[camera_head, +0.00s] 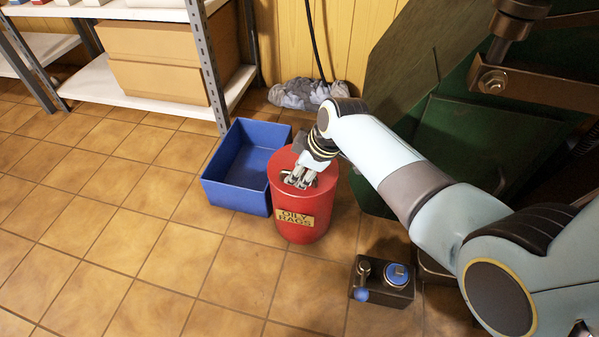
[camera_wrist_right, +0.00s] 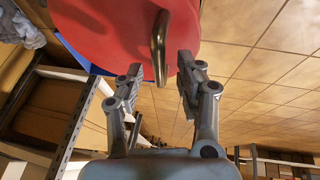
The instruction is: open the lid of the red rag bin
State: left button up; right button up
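The red rag bin (camera_head: 308,232) stands upright on the tiled floor in the head view, with a yellow "OILY RAGS" label on its front. Its red lid (camera_head: 284,160) lies flat on top and looks closed. My right gripper (camera_head: 298,182) points down at the lid. In the right wrist view the red lid (camera_wrist_right: 105,22) fills the top, with a brass handle (camera_wrist_right: 160,38) on it. The fingers of my right gripper (camera_wrist_right: 161,76) are apart, one on each side of the handle's lower end; I see no clear contact. My left gripper is not in view.
A blue open crate (camera_head: 236,190) stands close against the bin's left side. A small control box (camera_head: 382,282) with a blue button and lever is at front right. A green machine (camera_head: 490,130) stands at right, grey rags (camera_head: 305,93) behind. Floor at left is clear.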

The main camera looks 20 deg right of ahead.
grip_shut()
dwell(0.3)
